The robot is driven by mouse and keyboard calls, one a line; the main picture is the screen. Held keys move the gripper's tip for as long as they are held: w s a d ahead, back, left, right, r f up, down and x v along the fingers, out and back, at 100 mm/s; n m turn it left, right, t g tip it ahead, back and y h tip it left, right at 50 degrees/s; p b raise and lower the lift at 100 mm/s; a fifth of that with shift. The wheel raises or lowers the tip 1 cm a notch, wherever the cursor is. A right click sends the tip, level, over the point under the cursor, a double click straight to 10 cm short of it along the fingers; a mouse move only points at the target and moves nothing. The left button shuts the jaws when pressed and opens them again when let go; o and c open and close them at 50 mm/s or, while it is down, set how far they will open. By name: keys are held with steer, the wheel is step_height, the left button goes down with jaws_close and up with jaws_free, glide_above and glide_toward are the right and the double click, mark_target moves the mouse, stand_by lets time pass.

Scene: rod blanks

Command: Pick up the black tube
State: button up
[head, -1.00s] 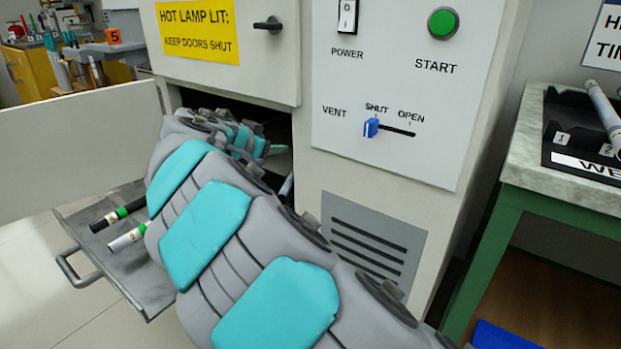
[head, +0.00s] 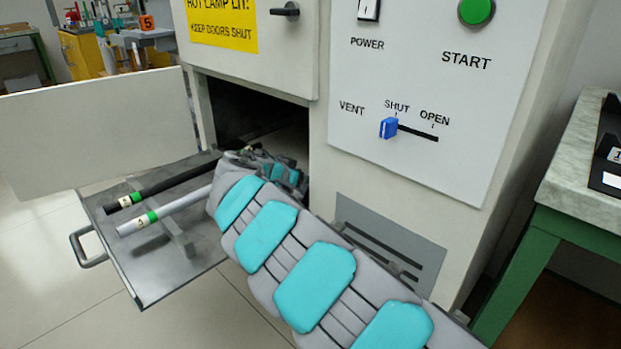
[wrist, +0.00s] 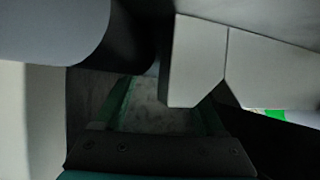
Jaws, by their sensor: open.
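The black tube (head: 168,184) lies on the pulled-out tray (head: 150,283), with a green band and a pale label at its near end. Its far end runs toward the dark cabinet opening. A pale grey tube (head: 184,206) with a green band lies beside it, on the right. My arm reaches in from the lower right, its end to the right of both tubes at the opening. In the head view my fingertips are hidden. The wrist view shows my gripper (wrist: 166,100) open, with a dim grey surface between the fingers. Large pale shapes close to that camera are unclear.
The cabinet's open door (head: 95,130) stands left of the tray. The tray has a handle (head: 82,250) at its front. The cabinet front carries a blue slider (head: 389,128) and a green button (head: 476,11). A green-legged bench (head: 530,260) stands at the right.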

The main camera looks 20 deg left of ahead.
steer(key=shift+w+f, duration=0.4)
steer(key=shift+w, duration=0.15)
steer(key=shift+d, duration=0.1)
steer(key=shift+c, duration=0.3)
jaws_close()
